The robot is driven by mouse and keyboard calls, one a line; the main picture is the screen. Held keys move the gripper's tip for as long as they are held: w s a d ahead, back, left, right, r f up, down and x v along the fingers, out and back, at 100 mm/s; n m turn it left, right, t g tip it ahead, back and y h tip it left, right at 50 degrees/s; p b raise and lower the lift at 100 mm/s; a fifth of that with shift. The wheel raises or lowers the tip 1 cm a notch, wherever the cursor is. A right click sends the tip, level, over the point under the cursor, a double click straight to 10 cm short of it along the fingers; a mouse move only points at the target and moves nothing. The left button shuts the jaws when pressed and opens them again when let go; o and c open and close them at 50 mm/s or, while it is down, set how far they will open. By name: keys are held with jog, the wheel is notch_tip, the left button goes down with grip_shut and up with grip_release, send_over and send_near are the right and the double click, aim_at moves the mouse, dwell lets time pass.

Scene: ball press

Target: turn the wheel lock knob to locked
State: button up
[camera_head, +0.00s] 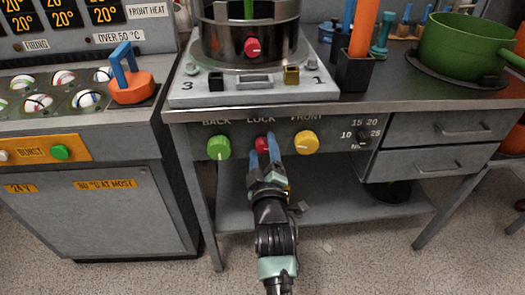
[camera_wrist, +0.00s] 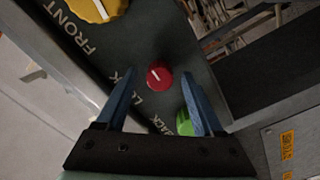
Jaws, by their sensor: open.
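The red lock knob (camera_head: 263,142) sits under the label LOCK on the front panel of the bench, between a green knob and a yellow knob. In the wrist view the red knob (camera_wrist: 159,76) shows a white pointer line running toward the upper left of the picture. My gripper (camera_head: 264,147) is in front of the panel at this knob, with its two blue fingers apart. In the wrist view my gripper (camera_wrist: 160,75) has one finger on each side of the red knob, with gaps visible. I cannot tell how far the fingertips are from the panel.
The green BACK knob (camera_head: 219,147) is left and the yellow FRONT knob (camera_head: 306,142) right. The green one (camera_wrist: 184,122) lies near one finger in the wrist view. A dark dial (camera_head: 364,137) and drawers (camera_head: 440,131) are farther right. A lower shelf (camera_head: 340,207) lies below.

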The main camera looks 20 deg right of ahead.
jog(key=shift+w, duration=0.1)
grip_shut()
dwell(0.3)
jog(key=m, duration=0.4)
jog(key=shift+m, duration=0.4)
jog(key=m, duration=0.4)
jog(key=shift+m+p, duration=0.3)
jog(key=shift+p, duration=0.05)
jog(key=m, duration=0.4)
jog(key=shift+d+p, duration=0.1)
jog(key=shift+p, duration=0.25)
jog(key=shift+m+p, duration=0.3)
jog(key=shift+m, duration=1.9)
